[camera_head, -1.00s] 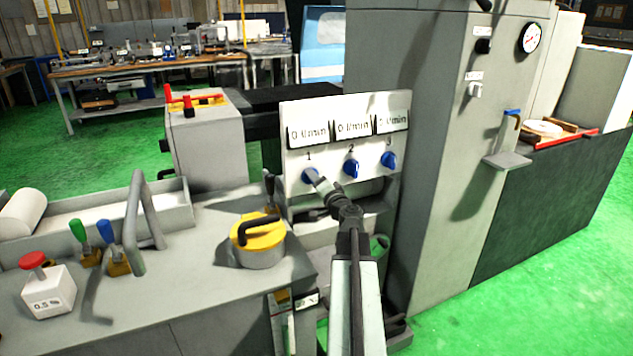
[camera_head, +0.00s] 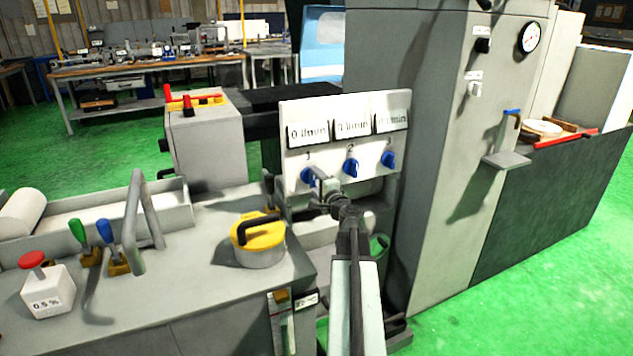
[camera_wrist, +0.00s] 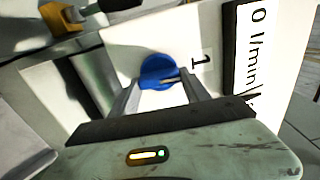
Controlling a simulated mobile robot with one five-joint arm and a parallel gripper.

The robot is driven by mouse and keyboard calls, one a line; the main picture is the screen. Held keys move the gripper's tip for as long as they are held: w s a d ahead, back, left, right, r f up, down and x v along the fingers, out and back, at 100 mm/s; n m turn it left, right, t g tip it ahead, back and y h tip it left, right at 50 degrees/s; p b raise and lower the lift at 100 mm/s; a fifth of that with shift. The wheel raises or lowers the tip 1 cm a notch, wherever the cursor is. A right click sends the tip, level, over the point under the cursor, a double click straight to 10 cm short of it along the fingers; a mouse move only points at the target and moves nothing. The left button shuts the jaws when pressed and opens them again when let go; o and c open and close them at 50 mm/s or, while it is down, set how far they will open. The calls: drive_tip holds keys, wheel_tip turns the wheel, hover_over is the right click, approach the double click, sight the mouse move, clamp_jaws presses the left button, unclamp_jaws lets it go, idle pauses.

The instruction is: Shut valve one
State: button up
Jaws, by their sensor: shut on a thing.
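Valve one is the blue knob (camera_head: 307,175) under the label 1 on the white panel (camera_head: 292,150). It also shows in the wrist view (camera_wrist: 156,68), beside the printed 1, with a pale pointer on its face. My gripper (camera_head: 315,178) is at this knob. In the wrist view its two fingers (camera_wrist: 161,82) reach to either side of the knob and are shut on it. The display above valve one (camera_head: 308,133) reads 0 l/min. In the head view my gripper hides part of the knob.
Blue knobs 2 (camera_head: 351,167) and 3 (camera_head: 388,160) sit to the right on the same panel. A yellow-lidded pot (camera_head: 258,240) stands on the grey bench left of my arm. A tall grey machine column (camera_head: 425,130) rises on the right.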

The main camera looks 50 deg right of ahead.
drive_tip(key=shift+s, duration=0.1)
drive_tip(key=o, duration=1.4)
drive_tip(key=v, duration=0.7)
drive_tip(key=shift+s+a, duration=0.1)
drive_tip(key=shift+s, duration=0.2)
